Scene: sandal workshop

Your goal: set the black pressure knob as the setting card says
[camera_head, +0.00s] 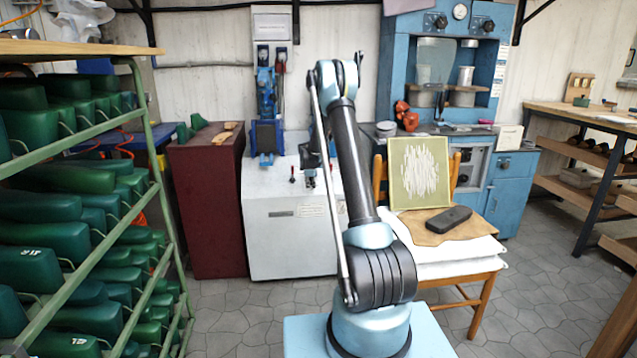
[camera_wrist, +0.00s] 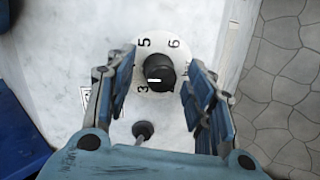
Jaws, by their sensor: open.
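The black pressure knob (camera_wrist: 160,70) sits on a round white dial (camera_wrist: 178,50) on a white surface. 5 and 6 show above the knob and 3 at its lower left; other figures are partly hidden by my fingers. A short white mark shows on the knob's lower side; I cannot tell which number it indicates. My gripper (camera_wrist: 160,92) is open, with one finger on either side of the knob. I cannot tell whether either touches it. In the head view my gripper is largely hidden at the white machine (camera_head: 290,232). I cannot identify the setting card or read a setting.
A black-headed lever (camera_wrist: 143,130) stands below the dial. A dark red cabinet (camera_head: 207,205) is left of the machine. A wooden chair (camera_head: 470,275) with a framed screen (camera_head: 398,178) is at right. A green rack (camera_head: 100,130) stands at left. Grey floor is open beyond the chair.

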